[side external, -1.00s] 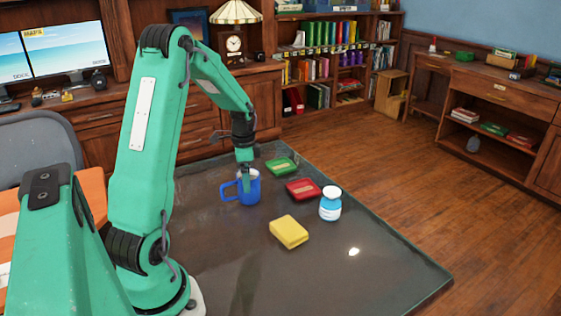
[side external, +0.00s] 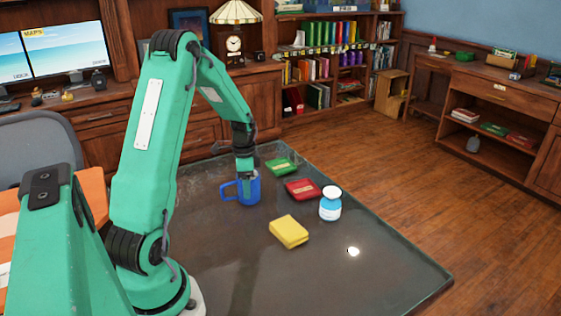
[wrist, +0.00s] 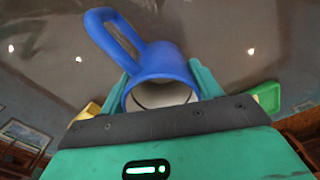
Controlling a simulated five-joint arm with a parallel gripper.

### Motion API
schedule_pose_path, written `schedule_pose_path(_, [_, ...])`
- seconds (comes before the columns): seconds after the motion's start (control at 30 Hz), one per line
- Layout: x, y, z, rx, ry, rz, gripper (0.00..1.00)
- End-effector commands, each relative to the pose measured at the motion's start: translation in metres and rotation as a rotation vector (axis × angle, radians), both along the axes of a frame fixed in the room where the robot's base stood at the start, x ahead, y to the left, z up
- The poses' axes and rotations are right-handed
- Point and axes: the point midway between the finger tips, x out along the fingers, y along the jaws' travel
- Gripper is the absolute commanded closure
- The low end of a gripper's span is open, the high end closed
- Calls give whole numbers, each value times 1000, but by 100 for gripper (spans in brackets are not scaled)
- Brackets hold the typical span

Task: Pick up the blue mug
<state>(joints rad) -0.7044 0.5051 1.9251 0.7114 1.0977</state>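The blue mug (side external: 251,196) stands upright on the dark mat (side external: 330,285), with its handle toward the left. In the wrist view the mug (wrist: 165,72) shows its pale inside, and its handle points up and left. My gripper (side external: 246,176) is down at the mug from above. In the wrist view my gripper's fingers (wrist: 160,76) lie along both sides of the mug, with no clear gap between them and its wall. The mug appears to rest on the mat. The far finger is hidden in the side view.
A green box (side external: 282,166), a red box (side external: 303,189), a yellow block (side external: 289,231) and a white and blue bottle (side external: 330,205) lie or stand to the right of the mug. The mat's front is clear. Wooden cabinets (side external: 108,140) stand behind.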

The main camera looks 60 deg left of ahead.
Motion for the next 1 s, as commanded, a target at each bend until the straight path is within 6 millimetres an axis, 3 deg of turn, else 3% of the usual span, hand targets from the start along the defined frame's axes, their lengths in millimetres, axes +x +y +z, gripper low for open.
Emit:
schedule_pose_path(0.03, [0, 0, 0, 0, 0, 0, 48])
schedule_pose_path(0.13, [0, 0, 0, 0, 0, 0, 67])
schedule_pose_path(0.57, [1, 1, 8, 2, -2, 0, 67])
schedule_pose_path(0.87, [1, 1, 44, 4, -5, 0, 67])
schedule_pose_path(1.0, [5, -25, 57, 2, -3, -5, 67])
